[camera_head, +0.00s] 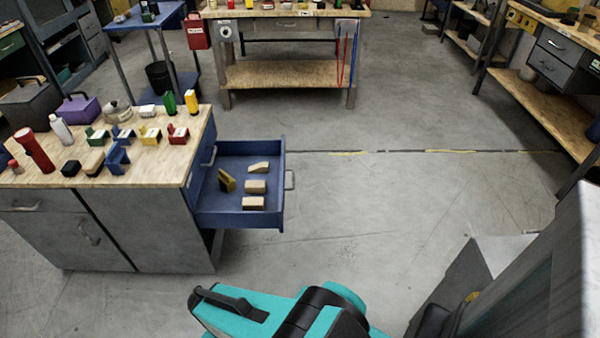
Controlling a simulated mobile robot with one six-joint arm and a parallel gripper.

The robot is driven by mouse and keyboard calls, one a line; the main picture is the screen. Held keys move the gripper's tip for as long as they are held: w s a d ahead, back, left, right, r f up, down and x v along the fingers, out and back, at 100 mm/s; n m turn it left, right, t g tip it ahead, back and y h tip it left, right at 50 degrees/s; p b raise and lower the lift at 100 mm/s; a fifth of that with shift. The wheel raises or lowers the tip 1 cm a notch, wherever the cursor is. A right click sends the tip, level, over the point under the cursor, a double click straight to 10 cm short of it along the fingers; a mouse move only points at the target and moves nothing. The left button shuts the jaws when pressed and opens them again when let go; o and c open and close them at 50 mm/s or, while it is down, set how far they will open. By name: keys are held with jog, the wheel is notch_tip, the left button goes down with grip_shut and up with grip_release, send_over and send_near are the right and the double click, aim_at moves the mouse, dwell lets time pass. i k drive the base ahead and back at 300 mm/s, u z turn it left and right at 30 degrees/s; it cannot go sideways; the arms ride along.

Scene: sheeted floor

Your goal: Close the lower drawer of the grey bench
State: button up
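The grey bench (155,230) stands at the left with a wooden top. Its blue lower drawer (235,219) is pulled out to the right from the bench's right end. A metal handle (289,180) is on the drawer's outer front. Inside lie several light wooden blocks and a yellow and dark piece (227,180). Above it, a blue upper drawer with a handle (209,156) appears shut. Teal and black parts of my arm show at the bottom middle, apart from the drawer. I cannot make out any gripper fingers.
The bench top (185,155) carries a red torch (36,152), a white bottle (61,130) and several coloured holders. The floor (400,200) right of the drawer is clear. Another workbench (285,75) stands behind, and one with grey drawers (555,58) stands at the right.

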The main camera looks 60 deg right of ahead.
aim_at(215, 208)
jog(key=u, duration=0.2)
jog(key=k, duration=0.2)
jog(key=z, duration=2.5)
jog(key=i, duration=1.4)
jog(key=z, duration=0.1)
